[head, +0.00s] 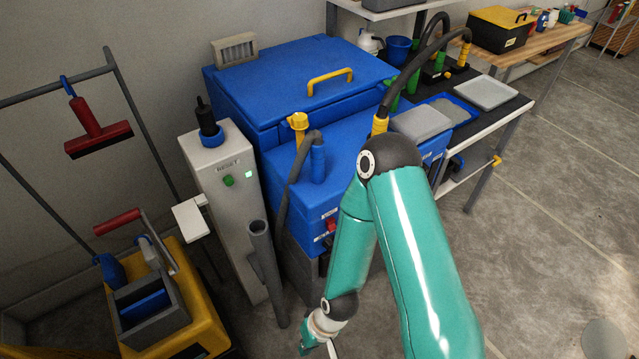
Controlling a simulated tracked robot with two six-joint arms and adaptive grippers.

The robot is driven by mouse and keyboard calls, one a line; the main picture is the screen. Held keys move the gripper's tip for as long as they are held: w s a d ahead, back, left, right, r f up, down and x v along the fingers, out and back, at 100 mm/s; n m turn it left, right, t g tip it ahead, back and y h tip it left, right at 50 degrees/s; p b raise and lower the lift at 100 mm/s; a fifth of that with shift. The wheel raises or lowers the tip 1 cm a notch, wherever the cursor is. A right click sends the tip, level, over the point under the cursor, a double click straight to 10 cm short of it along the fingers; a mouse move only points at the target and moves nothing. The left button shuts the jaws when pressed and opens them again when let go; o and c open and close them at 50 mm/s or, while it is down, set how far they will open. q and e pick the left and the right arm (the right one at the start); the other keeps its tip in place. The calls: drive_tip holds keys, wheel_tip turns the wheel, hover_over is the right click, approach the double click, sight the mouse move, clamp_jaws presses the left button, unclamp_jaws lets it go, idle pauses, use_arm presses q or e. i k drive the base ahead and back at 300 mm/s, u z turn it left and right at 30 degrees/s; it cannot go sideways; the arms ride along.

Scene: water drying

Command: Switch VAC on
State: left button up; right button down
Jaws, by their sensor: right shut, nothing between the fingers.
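The blue machine (292,165) stands in the middle, with a yellow handle on its lid. On its front is a small red switch (331,225) beside small white labels, too small to read; I cannot tell which is VAC or its position. My right arm, teal, reaches in from the bottom and covers part of the machine's front. My right gripper (318,347) is low at the bottom edge, below and apart from the red switch. It is shut and empty, with its tips partly cut off by the frame. My left gripper is out of view.
A grey post (222,195) with a green button, a lit lamp and a label stands left of the machine. A dark hose and tube (262,250) run by its front. A yellow bucket cart (190,310) is lower left.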

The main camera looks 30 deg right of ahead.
sight(330, 226)
drive_tip(key=u, duration=0.85)
drive_tip(key=k, duration=1.3)
drive_tip(key=z, duration=0.3)
drive_tip(key=i, duration=0.55)
drive_tip(key=z, duration=0.05)
